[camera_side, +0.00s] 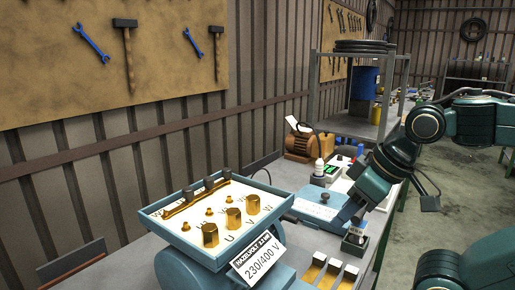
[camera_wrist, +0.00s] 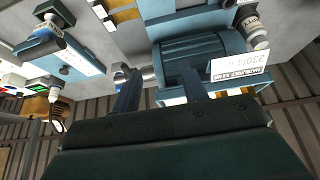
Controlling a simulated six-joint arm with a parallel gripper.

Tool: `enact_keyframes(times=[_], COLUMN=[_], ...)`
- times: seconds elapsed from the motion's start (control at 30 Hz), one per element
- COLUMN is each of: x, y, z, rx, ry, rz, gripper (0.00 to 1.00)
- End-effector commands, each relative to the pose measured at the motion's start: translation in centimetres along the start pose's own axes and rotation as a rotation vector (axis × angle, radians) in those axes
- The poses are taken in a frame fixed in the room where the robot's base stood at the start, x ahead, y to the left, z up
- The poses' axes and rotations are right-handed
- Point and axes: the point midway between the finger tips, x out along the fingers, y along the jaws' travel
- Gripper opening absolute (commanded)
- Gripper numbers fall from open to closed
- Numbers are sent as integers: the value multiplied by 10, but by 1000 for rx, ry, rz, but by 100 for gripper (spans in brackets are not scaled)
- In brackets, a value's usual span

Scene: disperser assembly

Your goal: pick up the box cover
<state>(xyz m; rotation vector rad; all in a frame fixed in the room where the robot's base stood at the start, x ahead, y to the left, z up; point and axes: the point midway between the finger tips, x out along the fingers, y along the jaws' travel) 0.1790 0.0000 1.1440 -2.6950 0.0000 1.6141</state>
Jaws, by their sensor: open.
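The box cover, a pale blue flat plate with a dark knob (camera_side: 315,208), lies on the bench right of the terminal box. What looks like the same cover (camera_wrist: 72,58) shows at the upper left in the wrist view. My gripper (camera_side: 344,216) is tilted down just right of the cover in the side view. In the wrist view, the two dark fingers of my gripper (camera_wrist: 160,90) stand apart, and I see nothing held between them. The open terminal box (camera_side: 172,232), marked U V W, holds gold nuts and posts.
The blue motor (camera_wrist: 200,48) carries a 230/400 V plate (camera_side: 262,262). A small dark green block (camera_side: 353,245) stands below my gripper. Gold strips (camera_side: 327,272) lie at the front. A white bottle (camera_side: 319,168) and a brown machine (camera_side: 301,142) stand behind the cover.

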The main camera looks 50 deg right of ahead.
Motion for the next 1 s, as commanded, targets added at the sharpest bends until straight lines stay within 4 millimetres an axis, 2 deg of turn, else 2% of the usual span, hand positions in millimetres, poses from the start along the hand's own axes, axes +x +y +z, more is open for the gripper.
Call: enact_keyframes(times=[0.1,0.17,0.57,0.77,1.0], x=[0,0,-1,-2,1], y=[0,0,2,10,36], z=[0,0,-4,-23,-67], rx=[0,0,14,88,261], ry=[0,0,-4,-31,-85], rz=[0,0,4,24,70], gripper=[45,56,56,56,56])
